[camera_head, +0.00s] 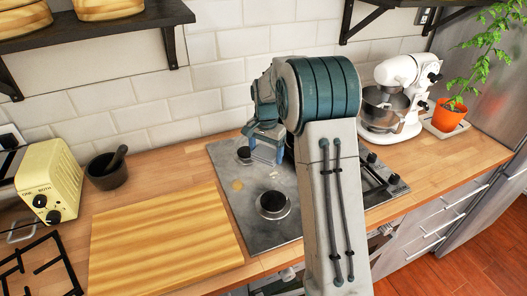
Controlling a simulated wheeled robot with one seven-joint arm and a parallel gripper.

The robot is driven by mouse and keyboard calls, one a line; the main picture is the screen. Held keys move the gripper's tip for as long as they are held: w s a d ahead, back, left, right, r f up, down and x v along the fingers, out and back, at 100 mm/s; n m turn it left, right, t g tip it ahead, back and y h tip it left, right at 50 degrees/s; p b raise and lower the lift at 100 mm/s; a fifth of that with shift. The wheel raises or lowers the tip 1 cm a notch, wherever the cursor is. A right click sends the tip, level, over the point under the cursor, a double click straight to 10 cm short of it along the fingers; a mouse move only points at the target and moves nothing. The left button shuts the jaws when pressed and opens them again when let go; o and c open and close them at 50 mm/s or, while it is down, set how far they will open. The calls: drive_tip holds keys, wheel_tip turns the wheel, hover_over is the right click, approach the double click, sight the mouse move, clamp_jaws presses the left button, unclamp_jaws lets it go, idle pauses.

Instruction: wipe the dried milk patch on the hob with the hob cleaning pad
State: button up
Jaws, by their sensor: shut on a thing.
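The hob (225,160) is a grey steel plate set in the wooden counter. A small pale yellowish patch (237,185), the dried milk, lies on its left part, behind and left of the front burner. My gripper (266,154) is low over the back of the hob, right of the back left burner and up and right of the patch. It is shut on the hob cleaning pad, which I can barely make out between the fingers. My arm hides much of the hob's right side. I cannot tell whether the pad touches the hob.
Burners (273,204) and (244,153) stand up from the hob, with knobs (396,181) at its right. A wooden board (165,240), mortar (107,172) and yellow toaster (50,185) are left. A white mixer (398,98) and potted plant (449,113) stand right.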

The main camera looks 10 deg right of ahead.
sight(265, 178)
drive_tip(key=m, duration=0.6)
drive_tip(key=shift+f+m, duration=0.25)
drive_tip(key=shift+m, duration=0.15)
drive_tip(key=shift+f+b, duration=2.25)
drive_tip(key=shift+f, duration=1.2)
drive_tip(key=shift+f+b, duration=0.3)
drive_tip(key=shift+f, duration=0.35)
drive_tip(key=shift+w+d+r+p, duration=0.1)
drive_tip(key=shift+d+p, duration=0.1)
drive_tip(key=shift+d, duration=0.45)
drive_tip(key=shift+w+d+r+p, duration=0.1)
drive_tip(key=shift+d+p, duration=0.05)
drive_tip(key=shift+d, duration=0.45)
drive_tip(key=shift+c, duration=0.5)
drive_tip(key=shift+w+d, duration=0.2)
drive_tip(key=shift+d, duration=0.9)
drive_tip(key=shift+w+d, duration=0.15)
drive_tip(key=shift+d, duration=0.9)
drive_tip(key=shift+a+f, duration=0.15)
drive_tip(key=shift+a, duration=0.15)
drive_tip(key=a, duration=0.3)
drive_tip(key=s+a, duration=0.1)
drive_tip(key=a, duration=0.2)
drive_tip(key=shift+s+a, duration=0.1)
drive_tip(key=shift+a, duration=0.05)
drive_tip(key=shift+r+p, duration=2.3)
drive_tip(key=shift+r, duration=1.9)
